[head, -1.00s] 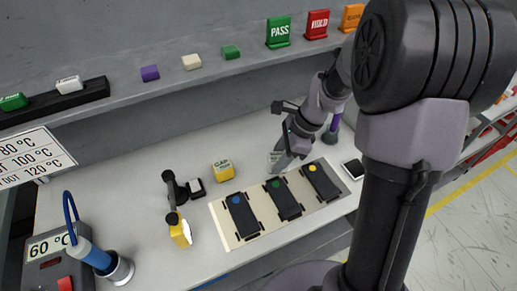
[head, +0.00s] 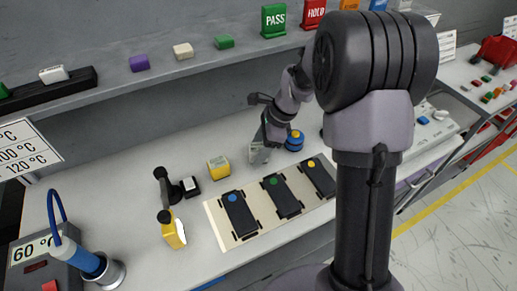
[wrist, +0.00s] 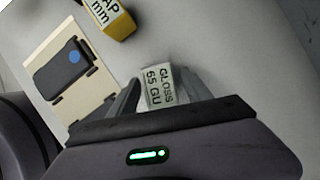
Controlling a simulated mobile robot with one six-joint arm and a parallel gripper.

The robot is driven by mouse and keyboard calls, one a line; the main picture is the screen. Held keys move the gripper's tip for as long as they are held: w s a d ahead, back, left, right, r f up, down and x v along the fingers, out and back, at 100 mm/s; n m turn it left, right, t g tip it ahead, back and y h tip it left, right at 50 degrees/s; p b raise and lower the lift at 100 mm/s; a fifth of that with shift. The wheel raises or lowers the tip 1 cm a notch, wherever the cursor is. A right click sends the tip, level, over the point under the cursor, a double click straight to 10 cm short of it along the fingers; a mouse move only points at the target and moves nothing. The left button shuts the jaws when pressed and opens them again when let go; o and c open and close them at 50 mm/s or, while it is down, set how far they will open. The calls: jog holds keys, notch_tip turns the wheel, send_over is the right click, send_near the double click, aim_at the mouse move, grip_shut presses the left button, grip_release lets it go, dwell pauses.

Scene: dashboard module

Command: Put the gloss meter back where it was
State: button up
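The gloss meter (wrist: 161,88) is a small pale grey block marked "GLOSS 65 GU". In the wrist view it sits between the two fingers of my gripper (wrist: 160,100), which is shut on it. In the head view my gripper (head: 263,140) reaches down behind the panel with the three dark modules, and the gloss meter (head: 258,154) shows at its fingertips. I cannot tell whether its underside touches the bench.
A yellow gap gauge block (head: 218,167) stands left of my gripper. A blue round item (head: 294,141) is close on its right. The cream panel (head: 218,222) lies in front. A yellow-and-black tool (head: 173,233) and a 60 °C station (head: 42,251) are at left.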

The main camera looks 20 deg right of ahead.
jog(key=shift+r, duration=0.35)
jog(key=w+p+v, duration=0.1)
jog(key=p+v, duration=0.4)
jog(key=v, duration=0.6)
jog(key=s+a+r+n+t, duration=0.1)
jog(key=s+a+r+n, duration=0.3)
jog(key=r, duration=0.3)
jog(key=s+a+r+n+t+h, duration=0.1)
jog(key=s+a+r+n+t, duration=0.1)
jog(key=s+n, duration=0.4)
jog(key=s+a+r+n+t+h, duration=0.1)
jog(key=s+n, duration=0.5)
jog(key=s, duration=0.8)
notch_tip(320, 180, up, 2)
jog(key=shift+s+a+t, duration=0.3)
jog(key=shift+a+t, duration=0.2)
jog(key=shift+f, duration=0.25)
